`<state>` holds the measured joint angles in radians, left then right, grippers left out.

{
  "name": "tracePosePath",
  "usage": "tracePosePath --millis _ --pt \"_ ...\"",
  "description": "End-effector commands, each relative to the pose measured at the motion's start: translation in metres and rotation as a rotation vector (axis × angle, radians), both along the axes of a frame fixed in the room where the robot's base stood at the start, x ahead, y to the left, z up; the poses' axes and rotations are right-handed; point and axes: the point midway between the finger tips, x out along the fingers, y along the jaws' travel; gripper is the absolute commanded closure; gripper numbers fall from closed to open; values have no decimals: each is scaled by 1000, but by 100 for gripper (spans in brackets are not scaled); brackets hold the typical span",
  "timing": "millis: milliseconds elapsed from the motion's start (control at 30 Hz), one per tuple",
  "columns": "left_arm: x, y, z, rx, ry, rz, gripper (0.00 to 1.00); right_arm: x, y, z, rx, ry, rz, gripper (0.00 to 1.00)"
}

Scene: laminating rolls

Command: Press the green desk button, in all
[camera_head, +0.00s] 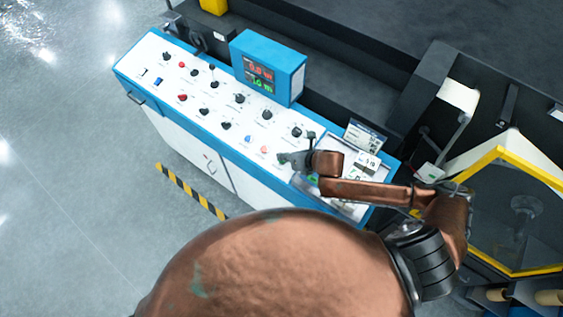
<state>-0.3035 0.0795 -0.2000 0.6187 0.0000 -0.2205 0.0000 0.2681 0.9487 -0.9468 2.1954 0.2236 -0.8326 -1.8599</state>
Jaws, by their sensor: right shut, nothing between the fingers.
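The control desk (231,147) is a long white panel with blue edges, covered in knobs and buttons. A small green spot (313,181) shows on its right part, just below my right wrist; it may be the green button, but it is too small and partly covered to be sure. My right gripper (283,158) is shut and empty. It is over the right part of the panel, up and left of the green spot, close to a pink button (264,149). I cannot tell whether its tips touch the panel. My left gripper is not in view.
A blue display box (267,68) with red and green digits stands at the desk's back edge. Small printed cards (364,138) stand at the right end. A yellow-framed machine guard (497,152) is at the right. Open grey floor (70,150) lies at left.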

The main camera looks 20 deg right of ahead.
Motion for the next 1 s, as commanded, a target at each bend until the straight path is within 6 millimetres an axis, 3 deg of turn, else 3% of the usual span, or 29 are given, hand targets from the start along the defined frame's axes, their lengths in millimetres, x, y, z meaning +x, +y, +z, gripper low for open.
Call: tracePosePath --millis 1000 --pt "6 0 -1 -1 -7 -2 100 0 0 -4 0 0 0 100"
